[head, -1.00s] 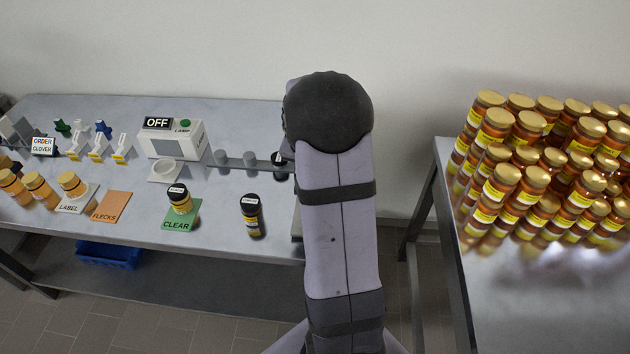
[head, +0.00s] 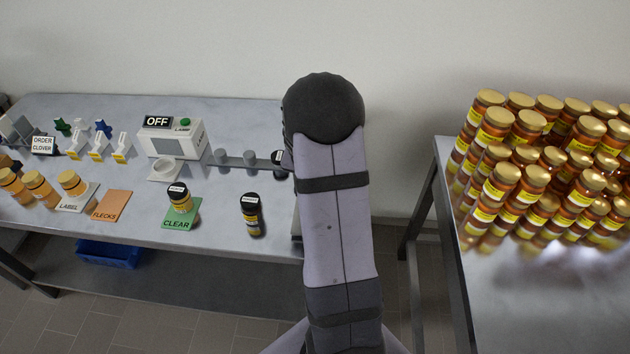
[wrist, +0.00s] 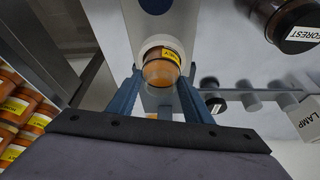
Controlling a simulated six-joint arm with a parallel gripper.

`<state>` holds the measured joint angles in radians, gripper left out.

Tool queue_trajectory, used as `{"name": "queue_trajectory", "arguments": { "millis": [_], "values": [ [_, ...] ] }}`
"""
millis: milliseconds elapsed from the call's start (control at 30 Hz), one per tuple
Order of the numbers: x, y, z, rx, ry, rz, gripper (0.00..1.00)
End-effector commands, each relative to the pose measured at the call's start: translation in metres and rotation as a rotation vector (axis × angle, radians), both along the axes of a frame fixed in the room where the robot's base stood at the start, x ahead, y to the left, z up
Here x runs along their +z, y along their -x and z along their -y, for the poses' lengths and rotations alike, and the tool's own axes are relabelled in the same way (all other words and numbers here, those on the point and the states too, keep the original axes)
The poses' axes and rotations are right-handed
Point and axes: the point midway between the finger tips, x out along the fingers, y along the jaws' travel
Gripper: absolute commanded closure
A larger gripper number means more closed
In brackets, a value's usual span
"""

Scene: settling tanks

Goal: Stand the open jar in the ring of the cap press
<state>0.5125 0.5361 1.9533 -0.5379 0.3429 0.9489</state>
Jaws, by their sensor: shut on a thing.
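The open jar (wrist: 160,73) shows in the wrist view, with amber honey at its uncapped mouth and a yellow label beyond. My gripper (wrist: 159,84) is shut on it, one blue finger on each side. The white ring of the cap press (wrist: 150,46) shows just behind the jar and partly around its outline. I cannot tell whether the jar stands in the ring or hangs over it. The pale press body (wrist: 134,18) with a dark round part runs up from the ring. In the head view my arm hides the gripper, the jar and most of the press.
A dark-lidded FOREST jar (wrist: 290,22) and a grey bar with pegs (wrist: 240,98) lie to the right in the wrist view. A lamp box (head: 172,140), a green CLEAR mat (head: 190,222) and a dark-lidded jar (head: 251,214) stand on the bench.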

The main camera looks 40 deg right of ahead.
Motion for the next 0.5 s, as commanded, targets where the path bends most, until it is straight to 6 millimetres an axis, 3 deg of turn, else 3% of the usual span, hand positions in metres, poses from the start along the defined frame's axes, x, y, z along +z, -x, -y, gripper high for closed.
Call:
{"name": "queue_trajectory", "arguments": {
  "millis": [33, 100, 500],
  "values": [
    [-0.0017, -0.0001, 0.0001, 0.0, 0.0, 0.0, 0.52],
    [-0.0006, 0.0, 0.0, 0.0, 0.0, 0.0, 0.36],
    [0.0017, 0.0, 0.0, 0.0, 0.0, 0.0, 0.36]
  ]
}}
